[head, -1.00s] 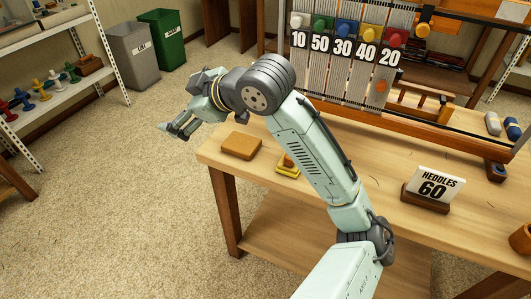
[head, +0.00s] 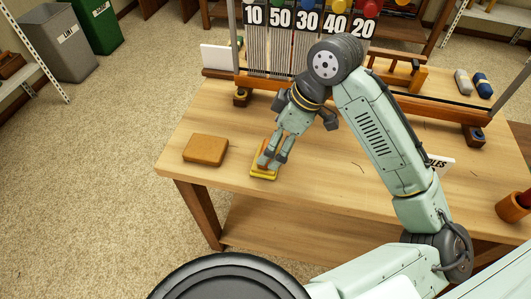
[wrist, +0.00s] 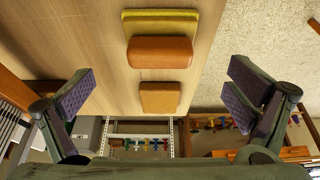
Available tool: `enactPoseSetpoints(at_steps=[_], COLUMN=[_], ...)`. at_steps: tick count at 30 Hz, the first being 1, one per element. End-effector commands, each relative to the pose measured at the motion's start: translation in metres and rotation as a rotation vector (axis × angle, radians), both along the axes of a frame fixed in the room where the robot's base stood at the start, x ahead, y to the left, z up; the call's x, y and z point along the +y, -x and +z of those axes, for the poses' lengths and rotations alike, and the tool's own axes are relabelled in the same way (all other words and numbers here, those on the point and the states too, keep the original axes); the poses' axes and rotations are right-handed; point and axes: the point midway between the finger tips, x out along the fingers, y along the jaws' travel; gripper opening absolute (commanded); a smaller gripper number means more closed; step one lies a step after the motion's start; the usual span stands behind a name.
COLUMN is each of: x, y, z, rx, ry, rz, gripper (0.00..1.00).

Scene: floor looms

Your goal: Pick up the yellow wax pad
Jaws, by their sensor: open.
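The yellow wax pad (head: 264,176) lies flat on the wooden table, with a rounded orange-brown block on its top. In the wrist view the yellow pad (wrist: 160,20) is near the top edge, and the orange-brown block (wrist: 160,52) is just below it. My gripper (head: 271,158) points down over the pad in the head view and partly hides it. In the wrist view its two fingers stand wide apart, left and right, with nothing between them. I cannot tell exactly how high the fingertips are above the pad.
A flat tan-orange block (head: 205,150) lies left of the pad near the table's front left. A loom frame with numbered tags (head: 308,22) stands behind. A white sign (head: 441,163) is partly hidden by my arm. Bare tabletop (head: 225,115) lies around the pad.

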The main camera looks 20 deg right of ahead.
Motion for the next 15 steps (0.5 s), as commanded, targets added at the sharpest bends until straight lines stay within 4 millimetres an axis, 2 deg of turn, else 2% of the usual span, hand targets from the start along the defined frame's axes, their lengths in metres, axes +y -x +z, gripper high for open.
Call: enactPoseSetpoints(at_steps=[8, 15], x=[0.005, 0.012], y=[-0.003, -0.007], z=[-0.021, -0.055], rx=[0.0, 0.0], ry=[-0.003, -0.002], rz=[-0.001, -0.001], gripper=[0.98, 0.98])
